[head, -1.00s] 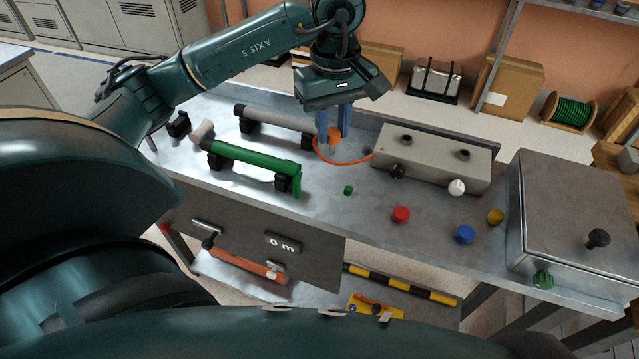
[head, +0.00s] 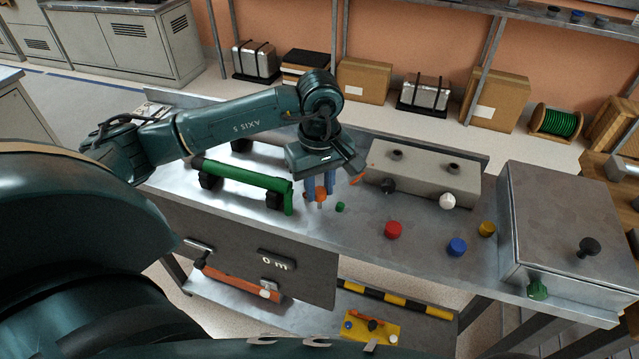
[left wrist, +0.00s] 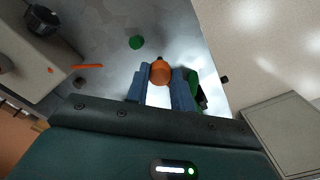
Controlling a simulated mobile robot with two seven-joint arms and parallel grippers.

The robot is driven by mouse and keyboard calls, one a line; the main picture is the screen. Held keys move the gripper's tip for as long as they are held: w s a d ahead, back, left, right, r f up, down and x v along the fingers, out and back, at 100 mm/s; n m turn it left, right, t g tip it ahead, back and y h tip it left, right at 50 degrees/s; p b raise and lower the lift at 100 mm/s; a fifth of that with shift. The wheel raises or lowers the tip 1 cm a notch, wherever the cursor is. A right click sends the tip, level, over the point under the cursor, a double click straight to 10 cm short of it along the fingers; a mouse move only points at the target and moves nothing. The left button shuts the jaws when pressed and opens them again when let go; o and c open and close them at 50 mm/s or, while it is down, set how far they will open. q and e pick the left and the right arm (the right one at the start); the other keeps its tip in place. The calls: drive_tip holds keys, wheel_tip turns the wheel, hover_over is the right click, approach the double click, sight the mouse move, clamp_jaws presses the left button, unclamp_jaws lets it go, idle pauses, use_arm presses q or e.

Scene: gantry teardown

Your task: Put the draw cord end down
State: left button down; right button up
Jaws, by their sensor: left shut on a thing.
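The orange draw cord end (head: 321,194) is between the blue fingers of my left gripper (head: 319,188), which is shut on it low over the metal bench. It also shows as an orange knob in the left wrist view (left wrist: 160,72), between the fingertips. A short piece of orange cord (head: 357,179) shows by the grey box; the stretch nearer the gripper is hidden. I cannot tell whether the cord end touches the bench. My right gripper is not in view.
A green tube (head: 243,174) on black supports lies left of the gripper. A small green cap (head: 340,207) is close by on its right. The grey box (head: 424,173) stands behind right. Red (head: 393,229), blue (head: 457,246) and yellow (head: 487,229) caps lie farther right.

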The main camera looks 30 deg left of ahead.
sight(319, 191)
use_arm(q)
drive_tip(key=shift+f, duration=0.15)
drive_tip(key=c, duration=1.2)
unclamp_jaws()
drive_tip(key=shift+r, duration=0.35)
wheel_tip(319, 191, up, 12)
drive_tip(key=shift+f, duration=0.15)
